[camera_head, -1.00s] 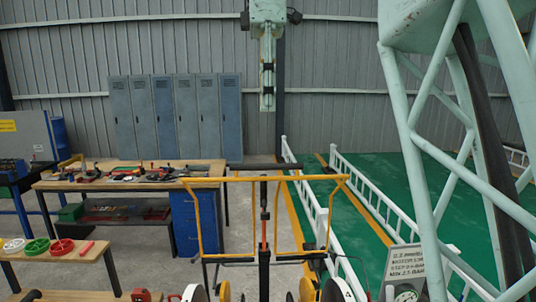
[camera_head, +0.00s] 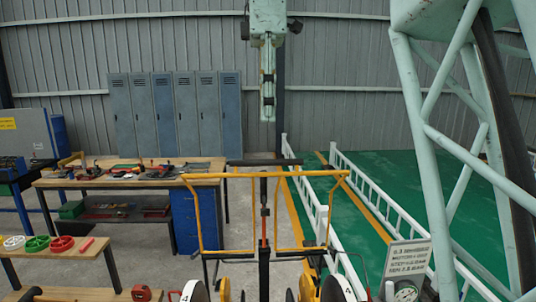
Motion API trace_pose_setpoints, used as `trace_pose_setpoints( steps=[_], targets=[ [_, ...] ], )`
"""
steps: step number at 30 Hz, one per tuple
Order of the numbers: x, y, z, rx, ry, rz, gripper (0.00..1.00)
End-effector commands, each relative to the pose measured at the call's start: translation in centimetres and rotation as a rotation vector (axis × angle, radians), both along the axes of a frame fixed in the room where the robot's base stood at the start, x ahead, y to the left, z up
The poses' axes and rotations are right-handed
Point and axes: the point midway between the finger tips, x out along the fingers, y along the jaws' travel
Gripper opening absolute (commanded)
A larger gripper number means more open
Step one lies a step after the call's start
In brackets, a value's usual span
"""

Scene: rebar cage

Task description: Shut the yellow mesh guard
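No yellow mesh guard can be made out with certainty in the head view. A thin yellow tube frame (camera_head: 222,176) stands in the lower middle, with an open-looking bay on each side of a dark upright post (camera_head: 264,215). I see no mesh in it and cannot tell whether it is the guard.
A wooden workbench (camera_head: 110,183) with tools stands at left, with a blue drawer cabinet (camera_head: 197,222). A lower bench (camera_head: 75,251) holds coloured rings. Blue lockers (camera_head: 178,115) line the back wall. White railings (camera_head: 376,194) border the green floor (camera_head: 375,170).

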Motion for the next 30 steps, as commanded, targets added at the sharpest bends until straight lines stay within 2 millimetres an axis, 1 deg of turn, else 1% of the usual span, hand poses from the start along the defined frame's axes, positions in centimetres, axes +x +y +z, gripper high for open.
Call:
trace_pose_setpoints(
  steps=[3,21,25,30],
  targets=[
    [-0.3,0.0,-1.3,-0.001,0.002,0.000,0.24],
    [-1.4,-0.1,-7.8,-0.001,0.003,0.000,0.24],
    [-1.5,-0.1,-9.0,-0.001,0.002,0.000,0.24],
    [-1.6,0.0,-9.9,0.000,0.000,0.000,0.24]
  ],
)
